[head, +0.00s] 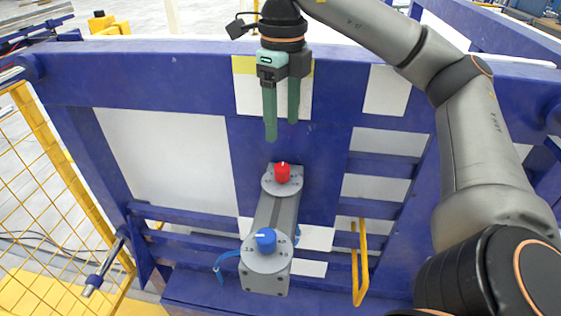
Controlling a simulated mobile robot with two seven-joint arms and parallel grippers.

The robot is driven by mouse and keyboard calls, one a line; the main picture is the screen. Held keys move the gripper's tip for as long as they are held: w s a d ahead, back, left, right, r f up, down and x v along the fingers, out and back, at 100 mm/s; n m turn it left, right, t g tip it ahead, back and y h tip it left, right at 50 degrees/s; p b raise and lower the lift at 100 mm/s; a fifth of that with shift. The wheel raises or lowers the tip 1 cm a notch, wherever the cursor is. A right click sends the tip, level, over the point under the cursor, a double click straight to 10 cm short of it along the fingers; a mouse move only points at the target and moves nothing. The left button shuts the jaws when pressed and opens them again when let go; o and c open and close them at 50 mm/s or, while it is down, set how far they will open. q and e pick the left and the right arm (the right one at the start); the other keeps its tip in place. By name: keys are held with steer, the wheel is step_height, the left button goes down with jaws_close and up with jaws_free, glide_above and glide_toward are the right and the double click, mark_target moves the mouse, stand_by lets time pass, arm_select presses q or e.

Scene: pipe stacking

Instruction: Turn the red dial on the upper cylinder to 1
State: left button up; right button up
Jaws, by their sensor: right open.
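The red dial (282,173) sits on a round grey plate (269,188) at the top end of the upper cylinder, with a light mark on its upper part. A blue dial (265,240) sits on a larger numbered plate (281,261) on the nearer, lower cylinder. My right gripper (281,131) points down with its two green fingers apart and empty. In the picture its fingertips are just above the red dial, not touching it. The numbers around the red dial are too small to read. My left gripper is out of view.
A blue metal frame (180,89) with white panels stands behind the cylinders. A yellow bent bar (359,262) rises to the right of the cylinders. A yellow mesh fence (45,185) is at the left. A blue cable loops left of the blue dial.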

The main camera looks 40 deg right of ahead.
mark_target(282, 167)
steer(key=shift+w+f+b, duration=0.1)
steer(key=shift+f+b, duration=0.3)
steer(key=shift+f, duration=4.95)
jaws_close()
